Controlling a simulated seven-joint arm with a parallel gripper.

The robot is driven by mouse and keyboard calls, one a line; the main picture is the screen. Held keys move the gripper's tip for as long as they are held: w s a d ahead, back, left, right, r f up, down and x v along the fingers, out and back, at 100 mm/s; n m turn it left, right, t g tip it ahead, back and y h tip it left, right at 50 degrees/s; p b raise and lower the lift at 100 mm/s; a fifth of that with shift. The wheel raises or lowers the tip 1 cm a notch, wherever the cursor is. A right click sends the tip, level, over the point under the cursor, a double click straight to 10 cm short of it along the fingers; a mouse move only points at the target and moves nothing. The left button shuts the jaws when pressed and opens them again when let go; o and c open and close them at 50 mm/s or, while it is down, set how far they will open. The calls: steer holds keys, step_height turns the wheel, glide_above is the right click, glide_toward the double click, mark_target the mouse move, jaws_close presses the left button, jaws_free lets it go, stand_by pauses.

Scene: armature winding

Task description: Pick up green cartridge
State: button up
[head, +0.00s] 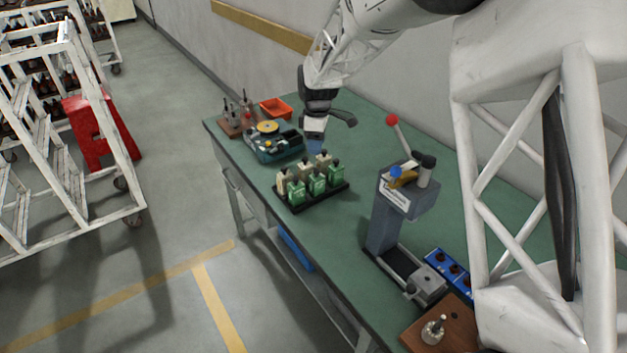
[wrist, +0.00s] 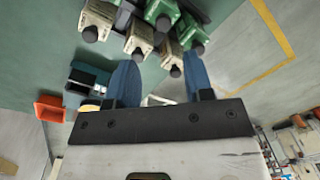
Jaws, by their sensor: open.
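Green cartridges with dark caps, such as the middle one (head: 317,184), stand upright in the front row of a black tray (head: 308,206) on the green bench. My gripper (head: 315,147) is just behind the tray in the head view, blue fingers down, open. In the wrist view my gripper (wrist: 162,82) has its two fingers apart with nothing held. Beyond the fingertips show cream cartridges (wrist: 140,37) and green cartridges (wrist: 191,33). Contact with any cartridge is not visible.
A teal fixture with a yellow disc (head: 268,128) and an orange bin (head: 276,108) lie left of my gripper. A grey press with a red-knobbed lever (head: 383,225) stands to the right. Bare bench (head: 365,150) shows between. White racks (head: 60,130) stand on the floor.

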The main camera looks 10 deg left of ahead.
mark_target(317, 169)
stand_by(0.4)
steer(key=o, duration=0.4)
steer(key=shift+s+d+f+t, duration=0.1)
steer(key=shift+s+f, duration=0.05)
steer(key=shift+f, duration=0.45)
steer(key=shift+s+d+f+t, duration=0.1)
steer(key=shift+s+f, duration=0.1)
steer(key=shift+f, duration=0.45)
steer(key=shift+s+f+t, duration=0.1)
steer(key=shift+s+f, duration=0.05)
steer(key=shift+f, duration=0.45)
steer(key=shift+f, duration=0.15)
steer(key=shift+f, duration=1.15)
steer(key=shift+f, duration=0.15)
steer(key=shift+f, duration=2.5)
